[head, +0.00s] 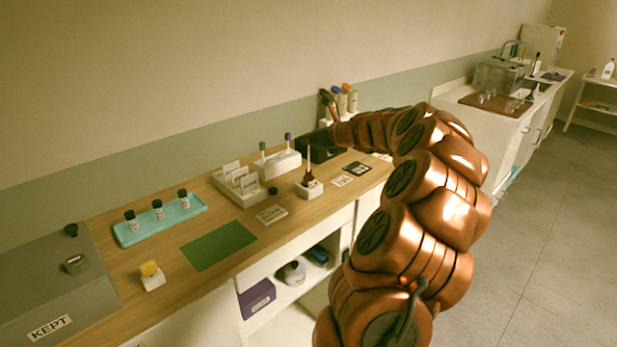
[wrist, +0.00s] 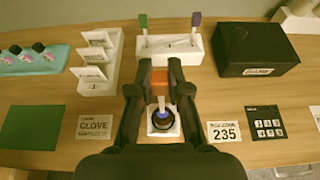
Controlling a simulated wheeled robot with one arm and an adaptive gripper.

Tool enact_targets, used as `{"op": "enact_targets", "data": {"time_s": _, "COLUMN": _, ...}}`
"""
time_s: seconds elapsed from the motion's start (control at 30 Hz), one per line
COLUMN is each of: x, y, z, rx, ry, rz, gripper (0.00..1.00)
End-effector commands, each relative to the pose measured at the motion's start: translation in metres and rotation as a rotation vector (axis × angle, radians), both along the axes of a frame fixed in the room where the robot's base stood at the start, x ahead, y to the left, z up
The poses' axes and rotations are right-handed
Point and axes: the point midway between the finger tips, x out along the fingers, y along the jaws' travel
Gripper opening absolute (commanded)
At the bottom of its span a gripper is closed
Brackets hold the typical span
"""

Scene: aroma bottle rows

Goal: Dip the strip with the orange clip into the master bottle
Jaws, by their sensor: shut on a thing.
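My gripper (wrist: 159,76) is shut on the orange clip (wrist: 160,84) of a pale strip (wrist: 161,103). The strip hangs down from the clip over the small dark bottle (wrist: 161,122), which sits in a white square holder (wrist: 163,132). In the head view the strip (head: 309,156) stands upright in line with the neck of the brown bottle (head: 309,178). I cannot tell how deep its lower end sits in the neck. My gripper (head: 311,138) is above the bottle there, and the orange clip is not clear.
Behind the bottle, a white stand (wrist: 178,48) holds strips with green (wrist: 143,20) and purple (wrist: 195,20) clips. A black box (wrist: 256,48) stands right. A card rack (wrist: 98,75) stands left. CLOVE (wrist: 95,128) and 235 (wrist: 224,131) cards flank the bottle. A loose black cap (head: 273,191) lies nearby.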

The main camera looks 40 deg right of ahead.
Motion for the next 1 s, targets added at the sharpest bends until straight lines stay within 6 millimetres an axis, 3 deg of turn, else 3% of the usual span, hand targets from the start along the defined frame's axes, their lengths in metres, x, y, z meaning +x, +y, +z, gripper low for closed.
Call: {"op": "enact_targets", "data": {"time_s": 1.0, "x": 0.000, "y": 0.000, "z": -0.017, "rx": 0.000, "ry": 0.000, "rz": 0.001, "gripper": 0.03}}
